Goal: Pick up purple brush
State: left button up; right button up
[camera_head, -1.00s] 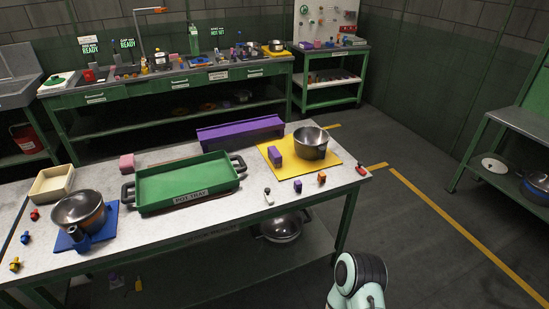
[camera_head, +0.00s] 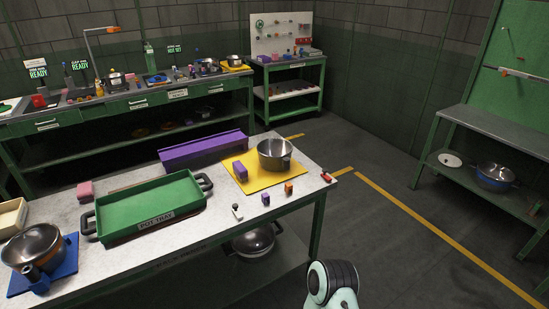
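I cannot make out a clear brush shape among the purple things. A purple block (camera_head: 240,172) stands on the yellow mat (camera_head: 266,184), left of a steel pot (camera_head: 274,154). A small purple piece (camera_head: 265,200) lies on the table in front of the mat. A long purple box (camera_head: 204,151) lies along the table's far edge. Part of my own arm shows at the bottom, in front of the table. Neither gripper is in view.
A green pot tray (camera_head: 150,207) sits mid-table, with a pot (camera_head: 33,247) on a blue stand to its left. A sink bench (camera_head: 122,106) and a trolley (camera_head: 291,95) stand behind. A green shelf (camera_head: 492,128) stands right. The floor between (camera_head: 390,175) is clear.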

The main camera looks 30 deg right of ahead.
aim_at(239, 170)
jog(key=i+l+u, duration=0.2)
jog(key=l+u, duration=0.2)
jog(key=l, duration=0.8)
jog(key=i+l+u, duration=0.1)
jog(key=l+u, duration=0.3)
jog(key=l, duration=0.75)
